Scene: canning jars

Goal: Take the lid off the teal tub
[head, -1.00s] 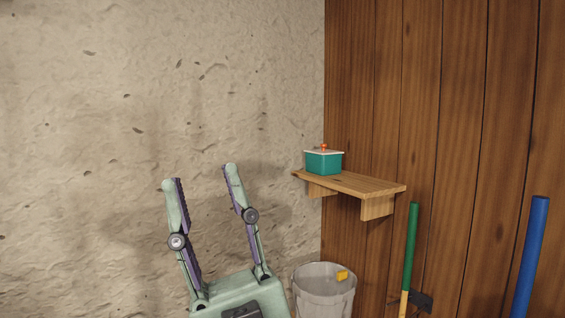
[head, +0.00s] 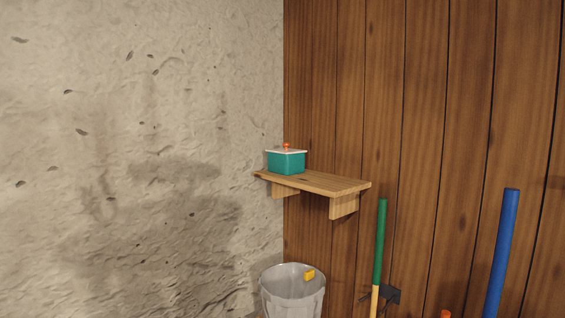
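The teal tub (head: 286,163) stands upright at the left end of a wooden wall shelf, near the corner of the two walls. A pale lid (head: 294,151) with an orange knob (head: 286,146) sits on top of it. My gripper is not in view now.
The wooden shelf (head: 335,184) is bare right of the tub. Below it stands a grey bucket (head: 292,291) with a yellow object (head: 309,275) at its rim. A green-handled tool (head: 381,240) and a blue pole (head: 502,250) stand along the plank wall at right.

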